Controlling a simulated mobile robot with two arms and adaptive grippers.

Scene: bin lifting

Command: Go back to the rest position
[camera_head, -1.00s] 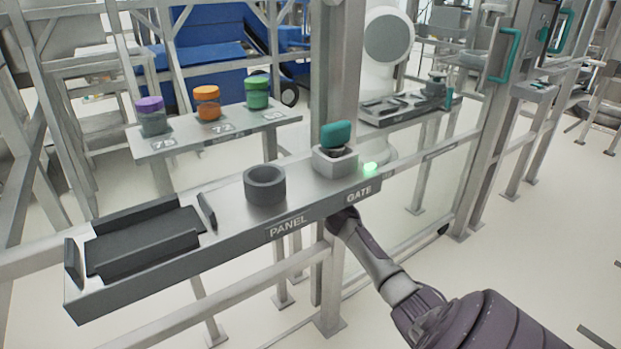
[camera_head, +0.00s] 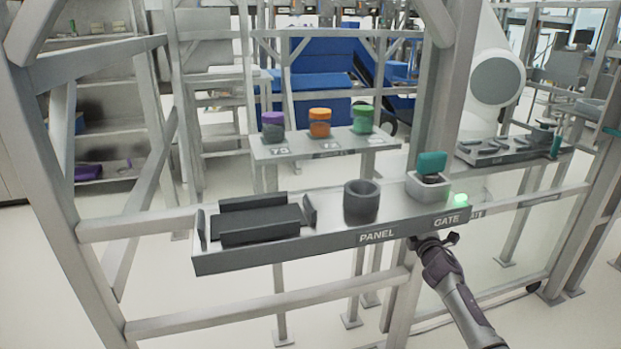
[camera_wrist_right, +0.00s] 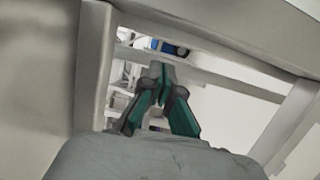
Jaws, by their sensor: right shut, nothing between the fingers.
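My right gripper (camera_head: 422,242) is just below the front edge of the panel shelf (camera_head: 300,258), under the GATE label, with its arm coming up from the lower right. In the right wrist view its teal and dark fingers (camera_wrist_right: 160,72) come together at the tips, shut and empty. Whether it touches the shelf I cannot tell. My left gripper is not in view.
The shelf carries a black tray (camera_head: 258,217), a dark round cup (camera_head: 361,203) and a teal switch (camera_head: 432,163) beside a lit green lamp (camera_head: 460,199). Purple, orange (camera_head: 319,122) and green-lidded jars stand behind. Metal posts and rails (camera_head: 270,309) surround my right arm.

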